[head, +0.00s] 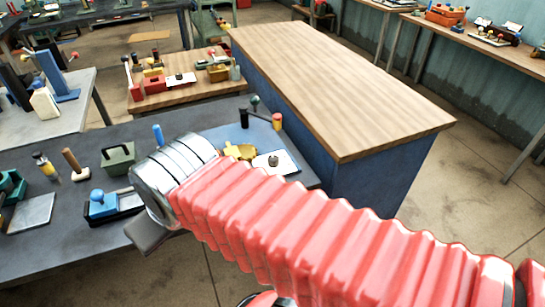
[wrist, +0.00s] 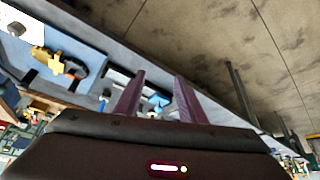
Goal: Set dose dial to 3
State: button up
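A white plate with a small dark knob (head: 273,160), which looks like the dose dial, lies at the right end of the dark grey bench in the head view. Any numbers or pointer on it are too small to read. In the wrist view the white plate (wrist: 28,22) shows at the top left, partly cut off, with a dark knob on it. My gripper (wrist: 160,75) has its two fingers apart with nothing held between them. It is off to the side of the plate, not touching it.
Beside the plate are a yellow piece (head: 240,151) and a blue mat (head: 250,134), with upright bottles behind. A green box (head: 118,158), a blue-knobbed block (head: 103,204) and a wooden-handled tool (head: 73,163) stand left. A wood-topped blue bench (head: 340,80) is behind, its top bare.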

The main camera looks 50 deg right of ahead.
jog(key=shift+o, duration=1.2)
jog(key=shift+w+d+r, duration=0.25)
jog(key=shift+w+d, duration=0.1)
jog(key=shift+d, duration=0.1)
jog(key=w+d+r+n+g+h, duration=0.1)
jog(key=w+d+r+n+g, duration=0.1)
jog(key=w+d, duration=0.6)
jog(key=n+g+y, duration=0.1)
jog(key=n+g, duration=0.2)
jog(key=g, duration=0.1)
send_over(273, 157)
notch_tip(273, 157, down, 6)
jog(key=shift+r, duration=0.15)
notch_tip(273, 157, down, 14)
jog(key=shift+r, duration=0.1)
